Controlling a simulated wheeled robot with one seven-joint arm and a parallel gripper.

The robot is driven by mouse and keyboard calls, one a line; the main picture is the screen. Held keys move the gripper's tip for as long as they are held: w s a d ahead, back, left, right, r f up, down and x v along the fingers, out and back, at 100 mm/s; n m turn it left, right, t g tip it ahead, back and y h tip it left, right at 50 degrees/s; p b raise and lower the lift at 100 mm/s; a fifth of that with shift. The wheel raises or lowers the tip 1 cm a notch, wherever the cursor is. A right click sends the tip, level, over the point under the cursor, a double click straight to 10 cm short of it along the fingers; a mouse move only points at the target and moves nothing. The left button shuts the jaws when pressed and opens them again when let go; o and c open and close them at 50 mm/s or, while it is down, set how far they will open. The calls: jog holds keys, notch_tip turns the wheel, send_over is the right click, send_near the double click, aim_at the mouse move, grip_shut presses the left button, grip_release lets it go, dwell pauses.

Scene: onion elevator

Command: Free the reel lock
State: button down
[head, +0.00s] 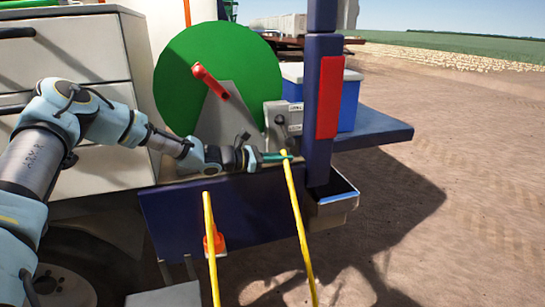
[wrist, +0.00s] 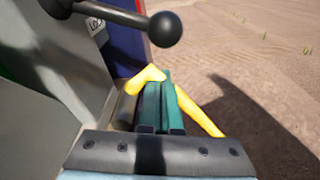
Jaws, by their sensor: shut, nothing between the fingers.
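The green reel (head: 190,62) stands upright on the deck, with a red crank handle (head: 208,80) and a grey bracket in front of it. To its right is a grey lock box (head: 291,112) with a lever ending in a black ball knob (head: 279,119). In the wrist view the ball knob (wrist: 165,29) is close, above and beyond my fingers, with a partly readable label behind it. My gripper (head: 287,155) has green fingers and is shut and empty, below the knob. In the wrist view its fingertips (wrist: 160,80) lie close to a yellow rail; contact is unclear.
Two yellow rails (head: 302,225) (head: 211,250) rise in front of the dark blue deck. A blue post (head: 320,90) with a red panel stands right of the lock box. A blue-and-white cooler (head: 350,97) sits behind it. White drawers (head: 75,50) stand left. Open dirt lies right.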

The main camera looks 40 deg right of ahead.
aim_at(286, 132)
jog(key=r, duration=0.2)
jog(key=shift+s+a+r+p, duration=0.2)
jog(key=shift+a+r+p, duration=0.15)
jog(key=shift+r, duration=0.1)
jog(key=shift+s+a+r+p, duration=0.1)
jog(key=shift+s+r+p, duration=0.1)
jog(key=shift+p, duration=0.15)
jog(key=shift+r+n, duration=0.2)
jog(key=shift+n, duration=0.2)
jog(key=shift+s+a+r+n+g+y+p, duration=0.15)
jog(key=shift+s+r+n+p, duration=0.25)
jog(key=shift+r+p, duration=0.45)
jog(key=shift+s+a+r+n+g+y+p, duration=0.1)
jog(key=shift+s+r+n+g+p, duration=0.1)
jog(key=shift+r+n+p, duration=0.65)
jog(key=shift+s+a+r+n+g+y+p, duration=0.15)
jog(key=shift+s+r+p, duration=0.25)
jog(key=shift+r, duration=0.85)
jog(key=shift+w+d+r+p, duration=0.1)
jog(key=shift+w+r+p, duration=0.05)
jog(key=shift+r, duration=0.45)
jog(key=shift+w+r+p, duration=0.1)
jog(key=shift+r+p, duration=0.05)
jog(key=shift+r, duration=0.4)
jog(key=shift+r, duration=0.1)
